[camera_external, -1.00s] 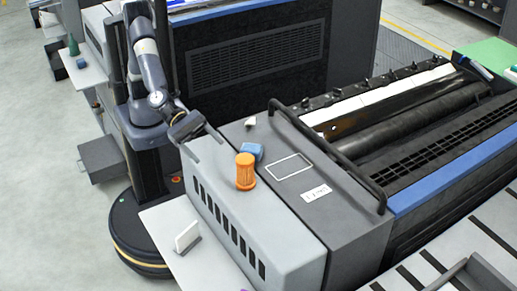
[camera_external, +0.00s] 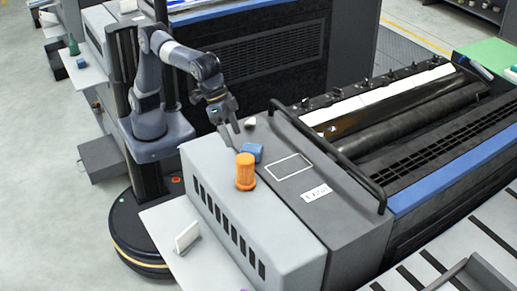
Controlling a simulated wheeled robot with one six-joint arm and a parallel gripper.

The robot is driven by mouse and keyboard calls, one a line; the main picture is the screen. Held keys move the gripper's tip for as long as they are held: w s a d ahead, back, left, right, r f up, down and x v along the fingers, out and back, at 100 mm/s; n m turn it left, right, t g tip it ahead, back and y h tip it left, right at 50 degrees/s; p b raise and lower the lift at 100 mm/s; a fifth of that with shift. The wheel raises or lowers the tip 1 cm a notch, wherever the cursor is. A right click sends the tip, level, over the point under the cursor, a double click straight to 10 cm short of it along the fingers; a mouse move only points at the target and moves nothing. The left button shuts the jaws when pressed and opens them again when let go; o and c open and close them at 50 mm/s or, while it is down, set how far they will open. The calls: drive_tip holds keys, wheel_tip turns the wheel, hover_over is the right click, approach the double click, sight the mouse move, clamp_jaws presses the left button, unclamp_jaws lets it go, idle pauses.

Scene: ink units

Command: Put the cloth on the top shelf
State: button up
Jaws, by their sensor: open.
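A small blue block-like piece (camera_external: 254,152), which may be the folded cloth, lies on top of the grey machine cover, just behind an orange canister. A small pale lump (camera_external: 250,123) lies farther back on the same cover; I cannot tell whether it is cloth. My gripper (camera_external: 235,140) points down over the back left of the cover, with its fingers apart and empty. It is close to the blue piece, up and left of it; whether a finger touches it is unclear. I cannot tell which surface is the top shelf.
The orange canister (camera_external: 245,172) stands upright next to the blue piece. A dark handrail (camera_external: 335,160) runs along the cover's right side. A pale side ledge (camera_external: 165,222) holds a white upright card (camera_external: 187,237). The front of the grey cover (camera_external: 270,225) is clear.

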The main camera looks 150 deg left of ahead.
sight(251, 147)
drive_tip(key=s+a+g+y, duration=0.1)
drive_tip(key=s+a, duration=0.1)
drive_tip(key=a, duration=0.2)
drive_tip(key=shift+m, duration=0.3)
drive_tip(key=x, duration=0.6)
drive_tip(key=b+x, duration=0.1)
drive_tip(key=x, duration=0.2)
drive_tip(key=shift+s+a+f, duration=0.2)
drive_tip(key=shift+a+f, duration=0.15)
drive_tip(key=c, duration=1.1)
drive_tip(key=shift+r, duration=0.1)
